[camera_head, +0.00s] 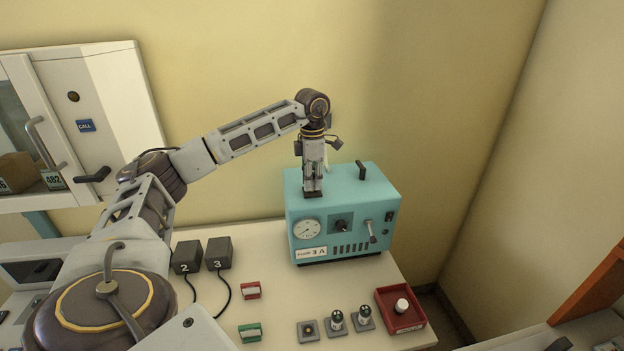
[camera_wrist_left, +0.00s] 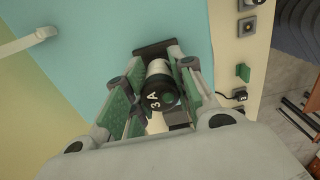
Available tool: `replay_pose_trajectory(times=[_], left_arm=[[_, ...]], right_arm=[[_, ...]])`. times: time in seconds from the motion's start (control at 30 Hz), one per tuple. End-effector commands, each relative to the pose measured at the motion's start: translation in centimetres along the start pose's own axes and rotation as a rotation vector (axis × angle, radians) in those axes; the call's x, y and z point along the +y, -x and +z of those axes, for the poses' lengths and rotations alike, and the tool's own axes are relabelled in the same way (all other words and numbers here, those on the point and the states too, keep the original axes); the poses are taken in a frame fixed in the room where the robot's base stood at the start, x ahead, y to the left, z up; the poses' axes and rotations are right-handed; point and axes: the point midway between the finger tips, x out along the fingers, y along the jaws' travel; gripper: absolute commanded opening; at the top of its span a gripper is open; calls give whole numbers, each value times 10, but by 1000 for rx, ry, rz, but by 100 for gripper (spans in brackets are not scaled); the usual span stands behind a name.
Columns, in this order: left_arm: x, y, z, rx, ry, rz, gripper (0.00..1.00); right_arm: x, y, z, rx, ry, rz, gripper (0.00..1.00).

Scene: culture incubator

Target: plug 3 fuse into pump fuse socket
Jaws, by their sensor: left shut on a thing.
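The pump is a turquoise box (camera_head: 343,210) against the back wall, with a gauge, knob, lever and a label reading FUSE 3 A. My left gripper (camera_head: 313,187) points down over the left part of its top. In the left wrist view its fingers are shut on a fuse (camera_wrist_left: 161,88) with a dark cap marked 3A and a green centre. A black square base (camera_head: 313,194), seemingly the fuse socket, lies on the pump top under the fingers; it also shows in the left wrist view (camera_wrist_left: 150,49). Whether the fuse is seated in it cannot be told. My right gripper is not seen.
On the bench front are an empty grey holder (camera_head: 308,331), two holders with fuses (camera_head: 337,322) (camera_head: 364,318), and a red tray (camera_head: 412,320) with a white-topped piece. Boxes 2 (camera_head: 186,256) and 3 (camera_head: 218,253) stand left. A black handle (camera_head: 361,170) rises from the pump top.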

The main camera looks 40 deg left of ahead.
Motion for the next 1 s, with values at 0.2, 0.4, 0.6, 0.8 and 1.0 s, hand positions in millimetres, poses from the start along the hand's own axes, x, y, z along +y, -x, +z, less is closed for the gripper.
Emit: replay_pose_trajectory(times=[0.2,0.4,0.6,0.8,1.0], left_arm=[[0,0,0,0,0,0,0],[0,-2,0,0,0,0,0],[0,-4,0,0,0,0,0],[0,-6,0,0,0,0,0],[0,-9,0,0,0,0,0]], right_arm=[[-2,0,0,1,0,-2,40],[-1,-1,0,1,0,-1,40],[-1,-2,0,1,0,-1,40],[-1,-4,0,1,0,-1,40],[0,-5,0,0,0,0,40]])
